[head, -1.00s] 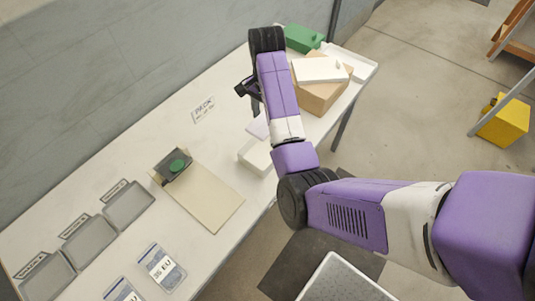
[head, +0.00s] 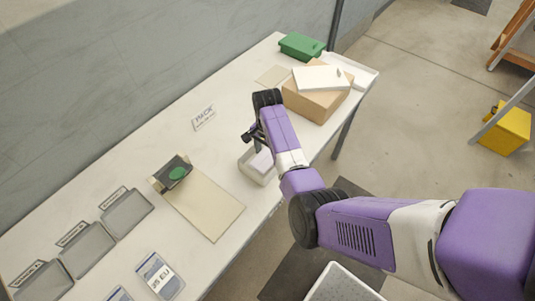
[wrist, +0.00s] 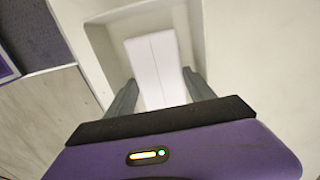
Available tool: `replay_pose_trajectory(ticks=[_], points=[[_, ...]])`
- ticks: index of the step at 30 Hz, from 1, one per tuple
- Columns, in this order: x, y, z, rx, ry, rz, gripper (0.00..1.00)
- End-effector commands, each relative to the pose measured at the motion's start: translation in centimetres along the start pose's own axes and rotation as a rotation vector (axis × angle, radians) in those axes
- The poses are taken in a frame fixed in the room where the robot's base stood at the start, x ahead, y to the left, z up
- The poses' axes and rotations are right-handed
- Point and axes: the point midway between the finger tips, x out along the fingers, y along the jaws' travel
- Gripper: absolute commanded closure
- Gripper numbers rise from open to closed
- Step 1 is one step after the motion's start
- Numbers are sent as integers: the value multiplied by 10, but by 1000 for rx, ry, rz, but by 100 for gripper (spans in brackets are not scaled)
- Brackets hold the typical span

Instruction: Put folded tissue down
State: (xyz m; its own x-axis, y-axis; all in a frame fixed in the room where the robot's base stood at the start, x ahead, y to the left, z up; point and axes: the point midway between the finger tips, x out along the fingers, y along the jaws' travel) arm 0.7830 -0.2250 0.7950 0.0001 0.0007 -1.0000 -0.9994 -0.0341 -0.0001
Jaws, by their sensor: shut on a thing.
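The folded tissue (head: 262,161) is a pale, whitish-lavender flat rectangle with a lengthwise crease in the wrist view (wrist: 155,60). My gripper (wrist: 158,88) is shut on it, with one dark finger on each side. In the wrist view the tissue lies within the outline of an open white box (wrist: 85,50). The box (head: 254,176) stands near the table's front edge in the head view. I cannot tell whether the tissue touches the box floor. My gripper (head: 257,146) is directly over the box in the head view.
A beige board with a dark press and green disc (head: 177,174) lies to the left. Several grey trays (head: 128,212) and clear labelled bags (head: 160,275) are farther left. A cardboard box (head: 316,104), green box (head: 301,46) and PACK sign (head: 204,117) stand beyond. Mid-table is clear.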

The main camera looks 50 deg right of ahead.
Motion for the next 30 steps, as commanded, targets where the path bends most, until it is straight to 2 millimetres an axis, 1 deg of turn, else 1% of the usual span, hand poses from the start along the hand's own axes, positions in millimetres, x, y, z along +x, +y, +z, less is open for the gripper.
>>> replay_pose_trajectory(ticks=[3,9,13,14,15,24,28,30], points=[[5,0,0,1,1,-1,75],[5,0,0,0,1,-1,75],[9,0,0,0,0,-1,75],[8,0,0,0,1,-1,34],[8,0,0,0,1,-1,29],[7,0,0,0,1,-1,29],[-1,0,0,0,1,-1,29],[-11,-1,-1,0,3,-3,29]])
